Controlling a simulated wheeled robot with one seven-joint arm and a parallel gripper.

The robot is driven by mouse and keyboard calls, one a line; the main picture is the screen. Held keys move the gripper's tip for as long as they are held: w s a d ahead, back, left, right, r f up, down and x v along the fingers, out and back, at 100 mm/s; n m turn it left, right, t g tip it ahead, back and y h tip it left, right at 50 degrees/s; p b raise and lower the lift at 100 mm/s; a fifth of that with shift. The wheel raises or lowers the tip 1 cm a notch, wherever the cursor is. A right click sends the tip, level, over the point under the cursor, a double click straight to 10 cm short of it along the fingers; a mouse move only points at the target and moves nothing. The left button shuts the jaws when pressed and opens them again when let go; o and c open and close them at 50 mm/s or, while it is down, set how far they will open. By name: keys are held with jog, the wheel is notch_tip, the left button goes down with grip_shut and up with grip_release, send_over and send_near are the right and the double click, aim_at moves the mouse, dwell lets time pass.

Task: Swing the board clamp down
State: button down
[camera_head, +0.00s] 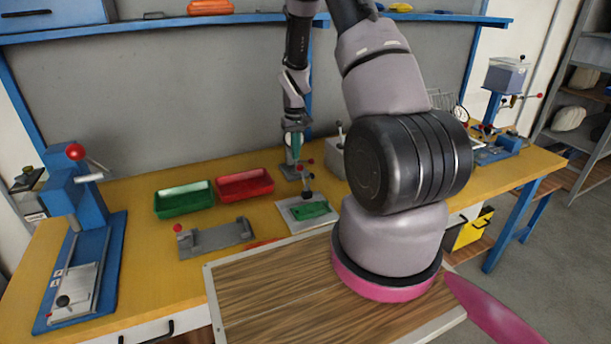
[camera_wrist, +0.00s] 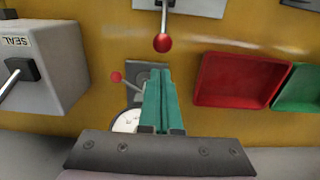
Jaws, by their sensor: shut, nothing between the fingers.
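The board clamp (camera_head: 306,185) stands on a pale plate (camera_head: 290,214) with a green board (camera_head: 309,210) on it. Its lever looks raised, with a red knob (camera_head: 299,168) on top. In the wrist view, this knob (camera_wrist: 162,43) shows above my fingertips in the picture, apart from them. The board is outside that view. My gripper (camera_head: 294,146) is above the back of the bench, behind the clamp. Its teal fingers (camera_wrist: 157,72) are shut and empty in the wrist view.
A grey stand (camera_head: 289,170) with a side lever and red knob (camera_wrist: 116,77) is close to my fingers. A red tray (camera_wrist: 238,80) and green tray (camera_head: 184,199) lie to one side. A box marked SEAL (camera_wrist: 45,65) stands on the other. The grey wall is close behind.

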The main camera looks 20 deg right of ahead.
jog(key=shift+f, duration=0.1)
dwell(0.3)
jog(key=shift+f, duration=1.8)
jog(key=shift+s+r, duration=0.55)
jog(key=shift+r, duration=0.05)
jog(key=shift+s, duration=0.1)
